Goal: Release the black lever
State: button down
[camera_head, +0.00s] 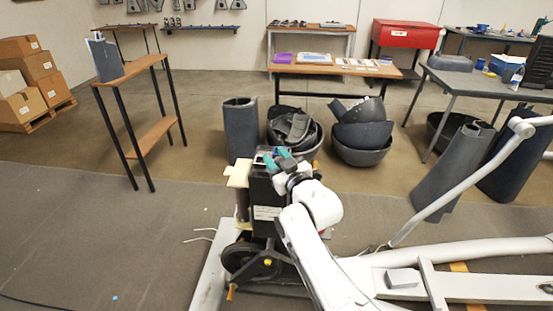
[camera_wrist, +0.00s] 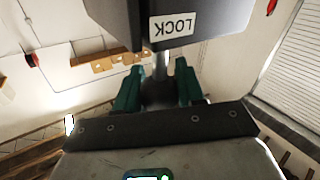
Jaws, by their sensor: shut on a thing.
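In the head view, my gripper (camera_head: 272,161) with teal fingers is at the top of a black upright unit (camera_head: 266,192) on a wheeled machine. In the wrist view, my gripper's green fingers (camera_wrist: 158,84) stand on both sides of a short grey metal rod, the lever's visible part (camera_wrist: 159,62). The fingers are shut on it. A black block (camera_wrist: 196,22) with a white upside-down LOCK label (camera_wrist: 174,25) is just beyond the fingertips. The lever's far end is hidden by the block, and in the head view my gripper covers the lever.
A cream plate (camera_head: 238,173) sits left of the black unit. A white frame with a slanting tube (camera_head: 460,183) lies to the right. Black bins (camera_head: 362,150) and a dark curved panel (camera_head: 241,130) stand behind.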

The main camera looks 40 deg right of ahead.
jog(key=shift+r+p, duration=1)
jog(key=shift+r, duration=0.6)
jog(key=c, duration=0.7)
grip_release()
jog(key=shift+s+a+f, duration=0.15)
jog(key=shift+s+f, duration=0.05)
jog(key=shift+s, duration=0.25)
jog(key=v, duration=1)
jog(key=shift+r+b, duration=0.1)
jog(key=shift+b, duration=0.3)
